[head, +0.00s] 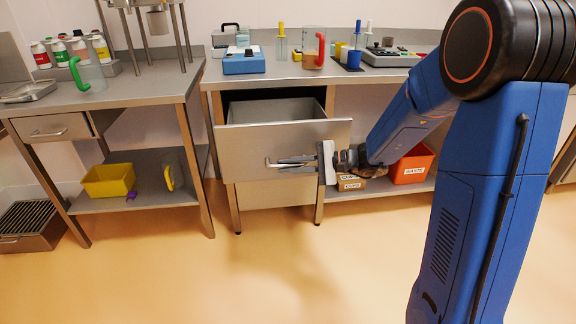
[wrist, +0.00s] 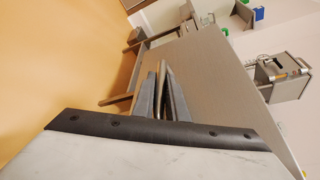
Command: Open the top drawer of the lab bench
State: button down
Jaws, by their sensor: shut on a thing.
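The lab bench (head: 213,84) stands in the middle of the head view. Its top drawer (head: 245,150) is pulled out, and its empty-looking inside shows behind the front panel. My gripper (head: 282,161) reaches in from the right and is shut on the drawer handle (head: 275,166) at the front. In the wrist view my gripper's fingers (wrist: 161,92) close around the bar of the handle, close to the drawer front (wrist: 215,80). The fingers hide part of the handle. A lower drawer front (head: 275,192) below is shut.
A second bench (head: 140,90) stands to the left with its own shut drawer (head: 50,128). A yellow bin (head: 108,181) is on its shelf. Orange bin (head: 412,166) and cardboard boxes (head: 350,184) sit under the lab bench at right. The floor (head: 270,270) in front is clear.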

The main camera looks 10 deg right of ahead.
jog(key=c, duration=1.8)
grip_release()
jog(key=shift+o, duration=0.2)
jog(key=shift+d, duration=0.1)
jog(key=v, duration=1.7)
jog(key=shift+s+d, duration=0.1)
